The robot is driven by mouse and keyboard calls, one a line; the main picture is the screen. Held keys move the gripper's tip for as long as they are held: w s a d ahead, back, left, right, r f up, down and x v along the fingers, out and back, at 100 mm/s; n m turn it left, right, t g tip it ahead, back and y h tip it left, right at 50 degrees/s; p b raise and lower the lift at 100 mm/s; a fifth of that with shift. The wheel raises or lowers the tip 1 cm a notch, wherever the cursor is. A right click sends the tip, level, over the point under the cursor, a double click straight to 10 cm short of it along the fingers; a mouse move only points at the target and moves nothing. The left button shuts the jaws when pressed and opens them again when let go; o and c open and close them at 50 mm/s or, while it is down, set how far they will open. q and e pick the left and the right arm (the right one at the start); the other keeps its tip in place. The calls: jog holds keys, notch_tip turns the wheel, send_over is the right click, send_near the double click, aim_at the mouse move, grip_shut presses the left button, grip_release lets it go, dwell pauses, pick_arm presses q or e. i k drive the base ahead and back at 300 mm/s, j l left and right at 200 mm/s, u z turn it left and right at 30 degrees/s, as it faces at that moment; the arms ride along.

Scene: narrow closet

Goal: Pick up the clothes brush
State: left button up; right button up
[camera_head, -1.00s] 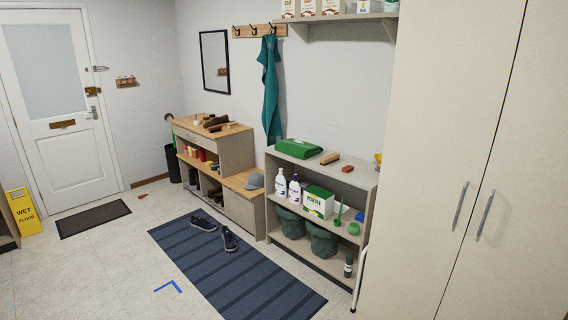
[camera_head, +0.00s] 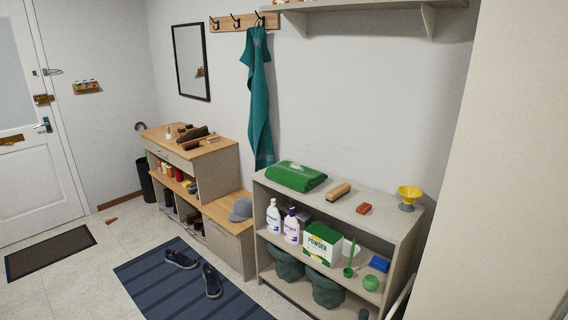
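A brush with a light wooden back and dark bristles (camera_head: 338,191) lies on the top board of the grey shelf unit (camera_head: 330,212). It looks like the clothes brush. Neither of my grippers is in view.
A yellow funnel-like item (camera_head: 409,195) stands at the right end of the top board. Bottles, a powder box (camera_head: 322,244) and green items fill the lower shelf. A tall cabinet (camera_head: 505,170) closes off the right. A striped rug (camera_head: 190,290) with shoes lies front left.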

aim_at(334, 194)
jog(key=i, duration=1.7)
